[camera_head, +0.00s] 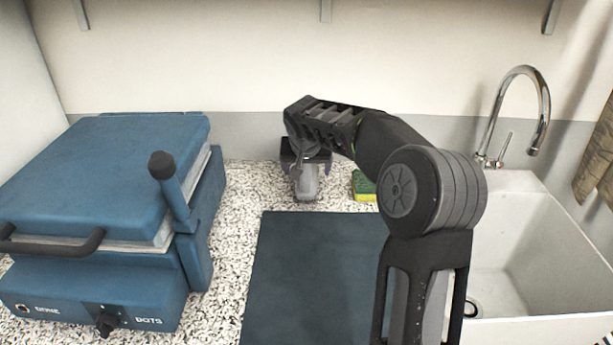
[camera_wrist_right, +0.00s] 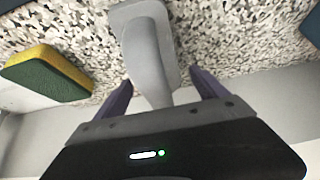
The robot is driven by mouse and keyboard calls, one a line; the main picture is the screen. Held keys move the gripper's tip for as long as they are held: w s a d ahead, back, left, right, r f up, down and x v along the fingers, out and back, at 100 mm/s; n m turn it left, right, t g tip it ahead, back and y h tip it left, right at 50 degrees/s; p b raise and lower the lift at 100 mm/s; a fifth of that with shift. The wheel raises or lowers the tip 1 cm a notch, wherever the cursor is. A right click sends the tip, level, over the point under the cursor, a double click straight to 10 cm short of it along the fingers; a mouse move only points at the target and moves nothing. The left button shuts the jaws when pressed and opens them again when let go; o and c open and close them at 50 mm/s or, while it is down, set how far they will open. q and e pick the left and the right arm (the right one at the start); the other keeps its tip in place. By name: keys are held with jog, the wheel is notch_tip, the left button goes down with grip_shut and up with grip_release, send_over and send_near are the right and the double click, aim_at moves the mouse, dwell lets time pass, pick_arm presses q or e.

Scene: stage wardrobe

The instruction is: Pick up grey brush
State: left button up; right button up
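The grey brush (camera_head: 306,184) is on the speckled counter near the back wall, partly covered by my right gripper in the head view. In the right wrist view the grey brush (camera_wrist_right: 150,50) shows a broad flat part and a narrower handle running between the fingers. My right gripper (camera_head: 305,165) is over it from above. In the right wrist view its two purple fingers (camera_wrist_right: 162,90) stand apart on either side of the handle, with gaps visible. My left gripper is not in view.
A green and yellow sponge (camera_head: 363,186) lies just right of the brush. A dark mat (camera_head: 310,270) lies in front. A blue press (camera_head: 105,175) stands at left, with its handle near. A white sink (camera_head: 540,240) and chrome tap (camera_head: 540,110) are at right.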

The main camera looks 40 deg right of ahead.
jog(key=c, duration=1.5)
jog(key=shift+c, duration=0.2)
notch_tip(320, 180, up, 10)
jog(key=shift+p, duration=0.35)
